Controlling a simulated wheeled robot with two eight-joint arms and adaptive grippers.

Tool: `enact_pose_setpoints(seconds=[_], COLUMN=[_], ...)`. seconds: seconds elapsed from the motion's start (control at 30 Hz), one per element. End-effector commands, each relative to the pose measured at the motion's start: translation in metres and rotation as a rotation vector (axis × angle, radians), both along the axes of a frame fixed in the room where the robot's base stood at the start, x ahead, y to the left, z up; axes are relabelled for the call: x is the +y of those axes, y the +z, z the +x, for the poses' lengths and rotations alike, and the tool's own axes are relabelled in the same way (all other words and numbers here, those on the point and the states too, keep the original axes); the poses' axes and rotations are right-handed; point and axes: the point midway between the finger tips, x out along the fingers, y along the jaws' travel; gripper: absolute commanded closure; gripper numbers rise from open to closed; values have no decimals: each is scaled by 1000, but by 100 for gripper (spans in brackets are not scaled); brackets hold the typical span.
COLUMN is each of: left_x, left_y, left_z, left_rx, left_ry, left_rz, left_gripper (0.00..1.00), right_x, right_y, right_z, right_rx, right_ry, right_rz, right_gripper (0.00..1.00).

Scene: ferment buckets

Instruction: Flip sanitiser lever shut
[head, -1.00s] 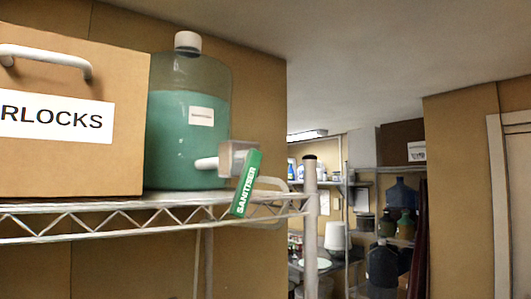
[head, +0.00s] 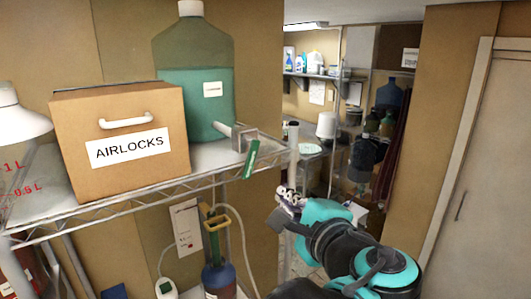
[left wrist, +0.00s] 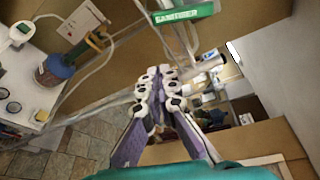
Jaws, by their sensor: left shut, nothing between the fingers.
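The green sanitiser lever (head: 251,160) hangs at a slant from the grey tap block (head: 243,139), its lower end leaning left in the head view. The tap comes off the jug of green liquid (head: 196,104) on the wire shelf. In the left wrist view the lever (left wrist: 184,15) lies across the top, with its white lettering showing. My left gripper (head: 284,206) is shut and empty, below and to the right of the lever, apart from it. Its fingers (left wrist: 160,78) also show in the left wrist view. My right gripper is not in view.
A cardboard AIRLOCKS box (head: 127,178) stands left of the jug on the wire shelf (head: 125,207). The shelf's post (head: 293,160) stands between lever and gripper. The doorway area to the right has open room.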

Motion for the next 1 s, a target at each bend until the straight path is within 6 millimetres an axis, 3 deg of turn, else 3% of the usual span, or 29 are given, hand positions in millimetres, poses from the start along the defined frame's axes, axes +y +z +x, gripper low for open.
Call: enact_pose_setpoints(seconds=[0.03, 0.13, 0.57, 0.77, 1.0], left_x=[-8, -14, -14, -4, 12], left_y=[14, 25, 25, 24, 18], left_z=[-2, -4, -1, 25, 74], left_rx=[-14, -32, -36, -36, -36], left_ry=[-12, -21, -21, -18, -17], left_rz=[16, 35, 39, 38, 39], left_gripper=[100, 100, 100, 100, 100], right_x=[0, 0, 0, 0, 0], right_y=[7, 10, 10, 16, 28], right_z=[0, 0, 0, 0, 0], right_rx=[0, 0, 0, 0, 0], right_ry=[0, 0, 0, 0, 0], right_rz=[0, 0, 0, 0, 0], right_gripper=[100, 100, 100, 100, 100])
